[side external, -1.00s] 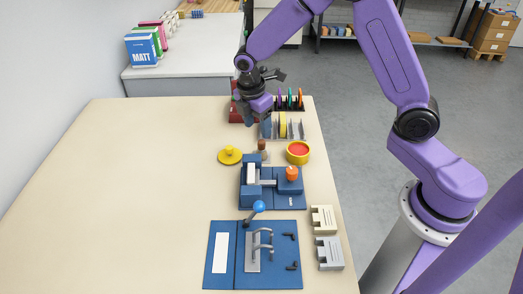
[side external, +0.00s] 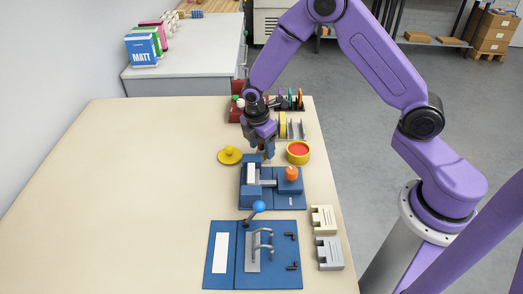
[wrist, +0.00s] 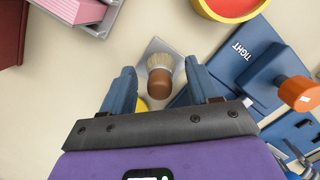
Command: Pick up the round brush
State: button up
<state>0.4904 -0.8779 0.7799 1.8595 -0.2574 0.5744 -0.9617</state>
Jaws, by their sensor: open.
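The round brush, with a brown rounded handle (wrist: 161,86) and pale bristles, shows in the wrist view on a small grey square plate. It lies in the picture between the two blue fingers of my gripper (wrist: 159,73), with a gap on each side. My gripper (side external: 263,151) is open and empty. In the side view the fingers are above the brush's spot, just behind the blue fixture, and mostly hide the brush. I cannot tell how far the fingertips are above the plate.
A yellow tub with red contents (side external: 298,152) stands close on the right. A yellow knobbed disc (side external: 230,155) lies on the left. The blue fixture with an orange knob (side external: 291,174) is in front. Racks (side external: 298,129) stand behind. The table's left side (side external: 130,200) is clear.

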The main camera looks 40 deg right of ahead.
jog(key=c, duration=1.1)
jog(key=shift+r, duration=0.1)
jog(key=shift+r, duration=0.45)
notch_tip(320, 180, up, 2)
jog(key=shift+r, duration=0.1)
jog(key=s+d+r, duration=0.1)
jog(key=s+r, duration=0.8)
jog(key=s, duration=0.5)
jog(key=shift+d+r, duration=0.2)
jog(key=shift+r, duration=0.15)
